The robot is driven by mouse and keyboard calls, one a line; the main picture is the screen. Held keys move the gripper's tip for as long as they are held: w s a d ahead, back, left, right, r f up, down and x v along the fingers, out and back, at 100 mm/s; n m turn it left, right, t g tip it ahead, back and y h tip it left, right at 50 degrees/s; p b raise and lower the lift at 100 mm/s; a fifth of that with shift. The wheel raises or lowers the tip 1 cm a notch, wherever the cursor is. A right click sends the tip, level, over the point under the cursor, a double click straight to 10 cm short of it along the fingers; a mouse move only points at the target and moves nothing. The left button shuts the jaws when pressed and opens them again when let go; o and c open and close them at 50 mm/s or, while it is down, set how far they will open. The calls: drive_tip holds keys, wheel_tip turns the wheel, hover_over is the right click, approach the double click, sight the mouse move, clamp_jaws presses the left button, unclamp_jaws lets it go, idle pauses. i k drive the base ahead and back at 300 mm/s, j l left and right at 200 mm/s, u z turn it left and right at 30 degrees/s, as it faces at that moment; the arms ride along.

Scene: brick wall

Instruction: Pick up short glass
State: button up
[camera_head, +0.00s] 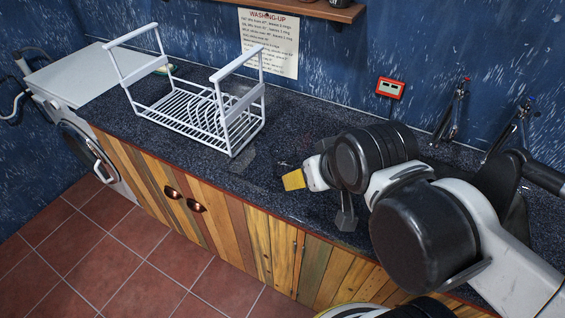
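A faint, clear shape (241,159) shows on the dark speckled countertop (200,172), just right of the dish rack's near right foot. It may be the short glass, but it is too faint to be sure. My gripper (345,217) is at the end of my arm, over the counter to the right of that shape and apart from it. A grey finger-like part points down there. The rest of the gripper is hidden by the arm's dark and white links, so its opening does not show.
A white dish rack (183,117) with plate-like wire shapes stands on the counter. A small yellow piece (293,180) shows beside my wrist. Taps (455,110) and a red-framed socket (390,88) are at the back right. A washing machine (88,150) stands at the left. Wooden cabinets (220,222) front the counter.

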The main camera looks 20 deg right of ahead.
sight(284, 154)
drive_tip(key=j+z, duration=0.1)
drive_tip(key=j, duration=0.45)
drive_tip(key=j+z, duration=0.1)
drive_tip(key=j, duration=0.5)
drive_tip(key=k+j+z, duration=0.1)
drive_tip(key=j, duration=0.45)
drive_tip(key=k+j+z, duration=0.1)
drive_tip(key=j, duration=0.45)
drive_tip(key=k+j+z, duration=0.15)
drive_tip(key=j, duration=0.4)
